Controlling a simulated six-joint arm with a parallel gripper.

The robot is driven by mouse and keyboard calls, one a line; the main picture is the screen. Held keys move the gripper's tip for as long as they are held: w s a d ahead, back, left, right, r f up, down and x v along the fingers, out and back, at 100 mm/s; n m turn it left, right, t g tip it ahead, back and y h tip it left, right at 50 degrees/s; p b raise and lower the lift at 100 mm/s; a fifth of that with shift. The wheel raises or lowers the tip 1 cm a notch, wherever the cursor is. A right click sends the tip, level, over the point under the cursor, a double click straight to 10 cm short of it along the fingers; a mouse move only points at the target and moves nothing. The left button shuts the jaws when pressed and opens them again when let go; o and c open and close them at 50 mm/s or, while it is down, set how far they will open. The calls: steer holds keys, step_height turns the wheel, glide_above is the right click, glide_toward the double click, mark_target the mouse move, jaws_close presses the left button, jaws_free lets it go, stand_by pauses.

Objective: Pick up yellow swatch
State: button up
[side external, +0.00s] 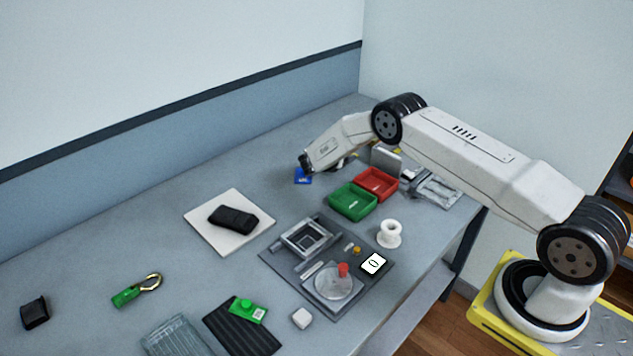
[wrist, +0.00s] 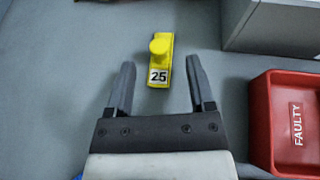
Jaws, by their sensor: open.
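The yellow swatch (wrist: 161,58) shows in the wrist view as a small upright-looking yellow piece with a round knob and a white label reading 25. It lies on the grey table just beyond my fingertips, between their lines. My gripper (wrist: 158,75) is open and empty, with one dark finger on each side. In the side view my gripper (side external: 306,162) is at the far part of the table, and the swatch is not clearly visible there.
A red tray marked FAULTY (wrist: 297,120) is right of my gripper, with a grey box (wrist: 275,25) beyond it. In the side view a green tray (side external: 353,201) adjoins the red one. A blue piece (side external: 303,176) lies below my gripper. The table left of the swatch is clear.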

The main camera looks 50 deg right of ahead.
steer(key=shift+x, duration=1.6)
jaws_close()
